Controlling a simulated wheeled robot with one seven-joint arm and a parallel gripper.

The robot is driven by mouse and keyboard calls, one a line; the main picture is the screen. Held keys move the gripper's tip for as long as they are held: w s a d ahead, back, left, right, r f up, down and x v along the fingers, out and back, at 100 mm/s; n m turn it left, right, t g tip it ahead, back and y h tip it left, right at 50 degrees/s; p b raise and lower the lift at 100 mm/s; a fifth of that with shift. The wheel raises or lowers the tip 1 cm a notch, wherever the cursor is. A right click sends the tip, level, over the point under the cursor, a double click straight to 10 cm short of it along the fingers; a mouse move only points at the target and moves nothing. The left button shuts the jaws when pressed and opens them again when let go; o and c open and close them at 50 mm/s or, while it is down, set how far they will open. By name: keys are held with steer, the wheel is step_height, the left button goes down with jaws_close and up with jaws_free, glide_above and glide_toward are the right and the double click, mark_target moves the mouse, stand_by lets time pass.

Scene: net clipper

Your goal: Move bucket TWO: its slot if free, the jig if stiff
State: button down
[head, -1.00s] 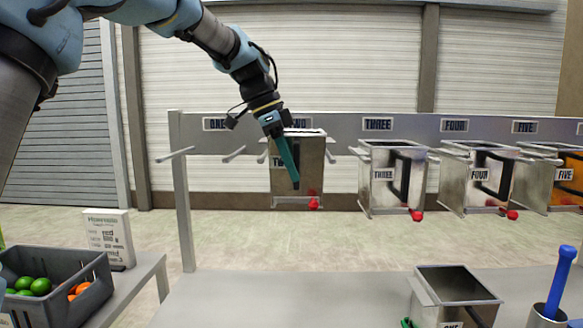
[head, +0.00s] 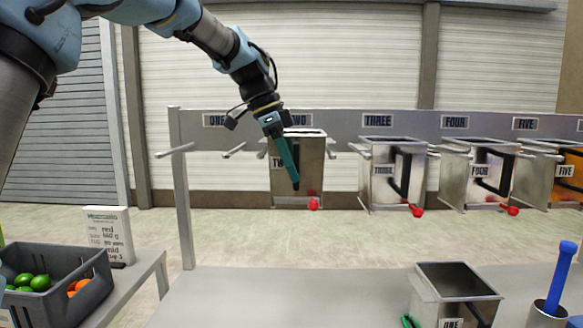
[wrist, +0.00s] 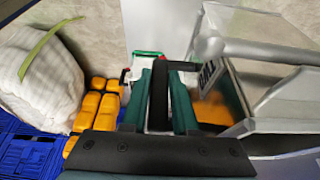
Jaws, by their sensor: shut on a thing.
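Bucket TWO (head: 312,150), a metal bucket with a red knob low on its front, hangs upright on the grey rack under the TWO plate. My gripper (head: 295,185) is in front of it, pointing down, and hides part of its label and handle. In the wrist view my gripper's green fingers (wrist: 165,100) are shut on a black bar handle (wrist: 180,97), beside a metal bucket wall (wrist: 275,85). The pegs under the ONE plate (head: 216,120) are empty. Bucket ONE (head: 455,282) stands on the table. I cannot make out a jig.
Buckets THREE (head: 383,190), FOUR (head: 472,190) and FIVE (head: 562,190) hang to the right. A blue-handled tool (head: 560,280) stands in a cup at the table's right.

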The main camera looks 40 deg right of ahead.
steer(key=shift+f+b, duration=0.5)
steer(key=shift+f, duration=0.25)
steer(key=shift+r, duration=0.1)
steer(key=c, duration=0.6)
jaws_free()
steer(key=b+v, duration=0.1)
steer(key=v, duration=0.9)
steer(key=shift+r, duration=0.35)
